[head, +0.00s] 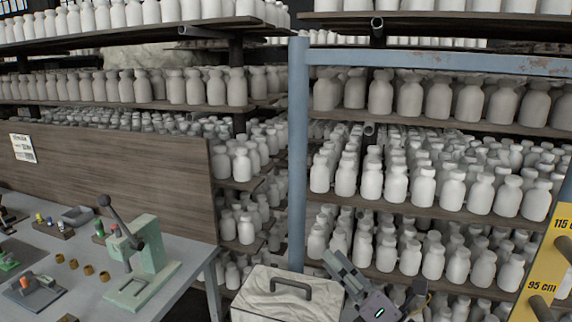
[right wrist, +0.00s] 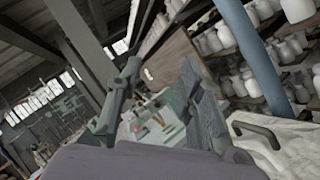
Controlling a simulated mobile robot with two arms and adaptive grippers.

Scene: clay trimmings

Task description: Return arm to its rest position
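My right gripper (head: 376,278) is at the bottom of the head view, right of centre, just right of a pale box with a dark handle. In the right wrist view its two dark fingers (right wrist: 160,80) stand apart with nothing held between them. The gap between them looks toward the workbench and its green press. My left gripper and arm are not in view.
The pale box (head: 258,303) has a dark handle (head: 292,284) on top. A grey workbench (head: 190,262) at left holds a green lever press (head: 140,262). Shelves (head: 440,208) of white bottles, a blue post (head: 298,150) and a yellow height gauge (head: 545,270) stand around.

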